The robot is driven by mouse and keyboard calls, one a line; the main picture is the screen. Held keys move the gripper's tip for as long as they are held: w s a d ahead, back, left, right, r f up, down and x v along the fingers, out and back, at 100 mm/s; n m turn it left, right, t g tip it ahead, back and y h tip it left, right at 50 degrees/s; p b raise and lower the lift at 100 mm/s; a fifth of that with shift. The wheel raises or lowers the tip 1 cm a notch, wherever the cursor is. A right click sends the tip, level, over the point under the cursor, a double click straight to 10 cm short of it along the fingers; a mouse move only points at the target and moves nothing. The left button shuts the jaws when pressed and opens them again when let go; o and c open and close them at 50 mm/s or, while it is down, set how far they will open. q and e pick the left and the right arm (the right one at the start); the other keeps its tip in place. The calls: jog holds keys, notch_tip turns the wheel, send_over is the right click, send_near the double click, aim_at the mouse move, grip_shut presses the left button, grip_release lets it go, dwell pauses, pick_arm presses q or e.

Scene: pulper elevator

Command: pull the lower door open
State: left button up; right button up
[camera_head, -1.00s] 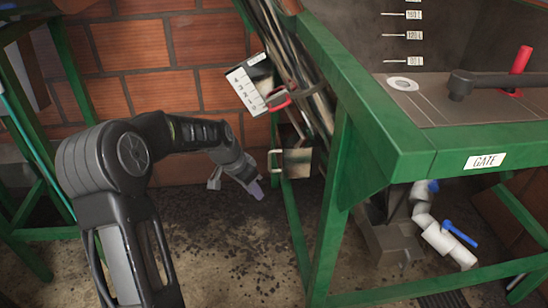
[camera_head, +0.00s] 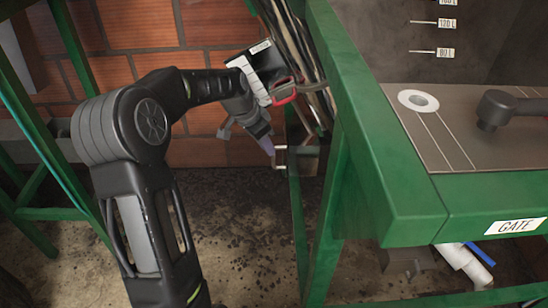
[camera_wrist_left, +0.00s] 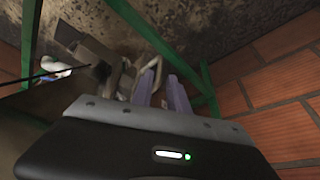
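The lower door is a small grey metal plate (camera_head: 306,160) low on the green frame, with a pale loop handle (camera_head: 279,158) on its left side. My left gripper (camera_head: 268,147) is at this handle, its purple fingers pointing down at it. In the left wrist view the two purple fingers (camera_wrist_left: 160,78) are spread apart. The pale handle (camera_wrist_left: 146,42) lies at their tips there, and part of it shows in the gap between them. I cannot tell whether they touch it. My right gripper is not in view.
A white numbered scale (camera_head: 250,77) and a red-handled part (camera_head: 284,92) are just above the left gripper. The green machine frame (camera_head: 385,190) stands close on the right. A brick wall (camera_head: 205,150) is behind; the dark floor (camera_head: 240,250) below is open.

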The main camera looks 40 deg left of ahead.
aim_at(273, 165)
pick_arm(q)
jog(key=b+x, duration=0.1)
jog(key=x, duration=0.6)
jog(key=shift+f, duration=0.1)
grip_shut()
dwell(1.3)
